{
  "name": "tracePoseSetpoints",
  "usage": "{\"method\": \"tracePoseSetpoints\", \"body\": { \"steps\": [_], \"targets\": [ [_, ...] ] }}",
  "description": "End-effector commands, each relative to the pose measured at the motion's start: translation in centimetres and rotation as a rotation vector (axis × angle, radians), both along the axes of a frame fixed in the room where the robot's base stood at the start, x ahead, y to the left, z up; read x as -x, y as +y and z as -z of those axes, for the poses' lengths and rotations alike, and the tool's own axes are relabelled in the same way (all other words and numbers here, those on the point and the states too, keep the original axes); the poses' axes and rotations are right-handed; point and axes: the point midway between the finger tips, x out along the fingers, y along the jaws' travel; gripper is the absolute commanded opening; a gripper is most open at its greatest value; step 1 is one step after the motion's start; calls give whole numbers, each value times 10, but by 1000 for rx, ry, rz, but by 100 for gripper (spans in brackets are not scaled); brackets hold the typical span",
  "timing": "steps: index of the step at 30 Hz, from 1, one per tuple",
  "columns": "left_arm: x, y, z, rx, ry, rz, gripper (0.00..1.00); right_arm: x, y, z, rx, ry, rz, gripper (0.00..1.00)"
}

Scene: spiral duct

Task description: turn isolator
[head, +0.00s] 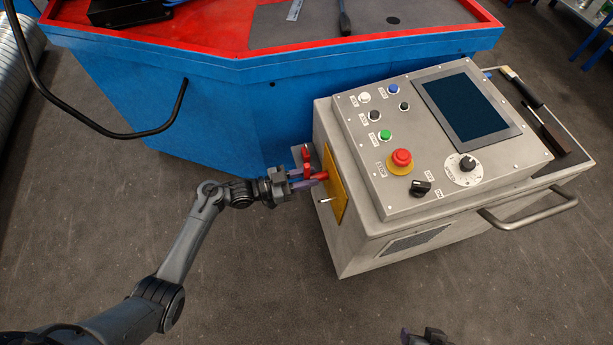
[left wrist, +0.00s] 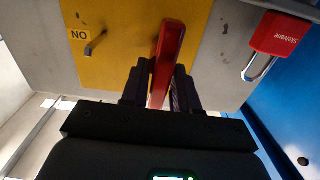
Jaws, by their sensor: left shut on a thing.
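The isolator's red handle (head: 320,177) sticks out from a yellow plate (head: 337,190) on the left side of the grey control cabinet. My left gripper (head: 302,185) is shut on the handle. In the left wrist view the red handle (left wrist: 168,45) stands almost upright, tilted slightly, between the two dark fingers (left wrist: 158,88). The yellow plate (left wrist: 120,18) behind it bears a "NO" label and a small metal lever (left wrist: 95,44). The fingers hide the handle's lower sides. A dark piece, seemingly my right gripper (head: 425,336), is cut off at the bottom edge.
A red padlock (left wrist: 280,33) hangs beside the plate, and also shows above the handle in the head view (head: 306,154). The cabinet top (head: 350,125) carries buttons, a red emergency stop (head: 401,158) and a screen. A blue workbench (head: 230,100) stands behind. Floor in front is clear.

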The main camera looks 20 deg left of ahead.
Motion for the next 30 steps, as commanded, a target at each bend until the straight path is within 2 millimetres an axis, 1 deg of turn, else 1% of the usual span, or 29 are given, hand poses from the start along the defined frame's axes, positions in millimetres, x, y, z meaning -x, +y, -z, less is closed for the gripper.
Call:
{"method": "tracePoseSetpoints", "body": {
  "steps": [5,11,30],
  "targets": [
    [1,0,1,-52,-63,1,0,0,0,1,0,0,0,54],
    [3,-2,2,-149,-183,4,0,0,-1,3,3,1,-1,54],
    [8,-6,7,-527,-658,4,0,0,-2,16,8,0,-6,54]
  ]
}}
